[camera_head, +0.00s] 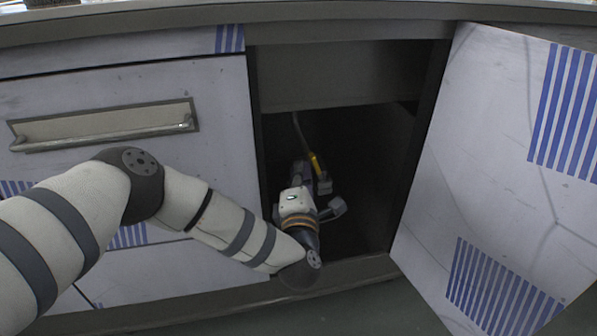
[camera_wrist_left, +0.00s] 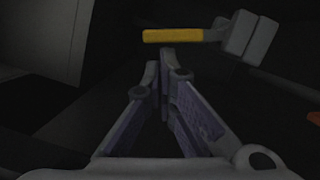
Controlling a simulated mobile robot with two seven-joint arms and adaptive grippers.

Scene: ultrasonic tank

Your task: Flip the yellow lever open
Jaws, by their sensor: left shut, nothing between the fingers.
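The yellow lever (camera_head: 316,163) is inside the open cabinet, on a grey valve body (camera_head: 324,186) below a grey pipe. In the left wrist view the yellow lever (camera_wrist_left: 172,35) lies across the upper middle, with the grey valve body (camera_wrist_left: 245,36) at its right end. My left gripper (camera_head: 302,170) reaches into the cabinet, just left of the lever. In the wrist view its fingertips (camera_wrist_left: 164,60) are together and empty, just below the lever in the picture. Whether they touch the lever I cannot tell. My right gripper is not in view.
The cabinet door (camera_head: 490,150) stands open at the right. A drawer with a bar handle (camera_head: 105,132) is at the left. The cabinet frame (camera_head: 255,120) borders the opening closely beside my left arm. The cabinet interior is dark, with free room to the right of the lever.

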